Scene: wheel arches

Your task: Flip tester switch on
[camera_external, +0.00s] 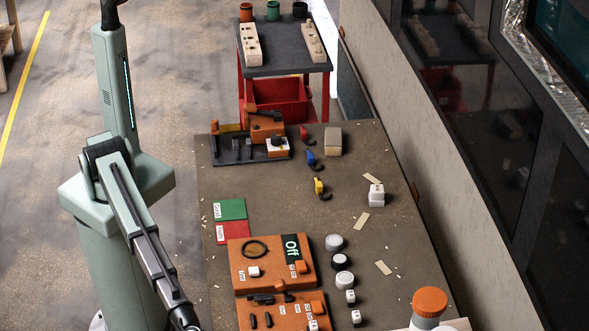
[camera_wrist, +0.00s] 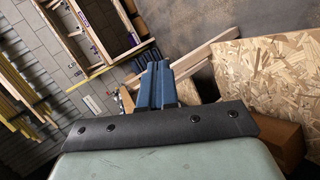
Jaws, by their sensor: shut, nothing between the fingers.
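The orange tester box (camera_external: 258,273) lies on the workbench in the external view. Its dark green label (camera_external: 291,248) reads "Off". A small orange switch (camera_external: 301,267) sits at its right, below the label; its exact tilt is too small to tell. A white block (camera_external: 253,271) and a black ring (camera_external: 255,248) are on its top. My gripper (camera_wrist: 155,82) shows in the wrist view, with its blue fingers together and nothing held. It does not show in the external view, where my arm runs out at the bottom left, apart from the tester. The wrist view does not show the tester.
A second orange panel (camera_external: 284,312) adjoins the tester below. White round parts (camera_external: 334,242) and small blocks stand to its right. Green (camera_external: 230,209) and red (camera_external: 232,232) cards lie above it. The middle of the bench is mostly clear. A chipboard panel (camera_wrist: 268,85) shows in the wrist view.

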